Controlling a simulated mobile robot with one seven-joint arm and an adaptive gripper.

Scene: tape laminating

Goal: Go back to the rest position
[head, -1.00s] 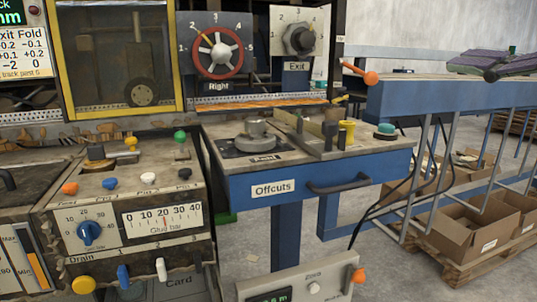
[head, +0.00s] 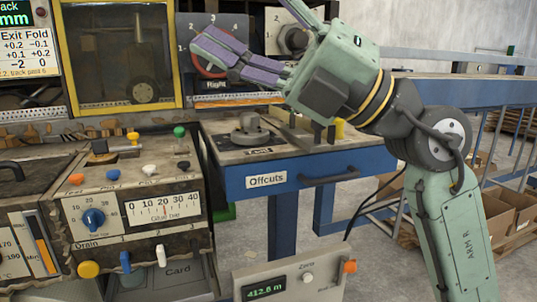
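My gripper (head: 256,24) is at the upper middle of the head view, in front of the dial panel. It is pale green with purple fingers spread wide apart, and nothing shows between them. The fingers on the left overlap the red handwheel (head: 203,68) marked Right. One finger reaches up past the top edge, so its tip is hidden. My arm rises from the lower right. No contact between the fingers and the handwheel can be told from this view.
Below the gripper is the blue Offcuts bench (head: 229,186) with a round metal knob (head: 250,131). The control console (head: 95,185) with knobs and a glue bar gauge stands at left. A counter box (head: 288,283) is in front. Cardboard boxes (head: 515,212) lie at right.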

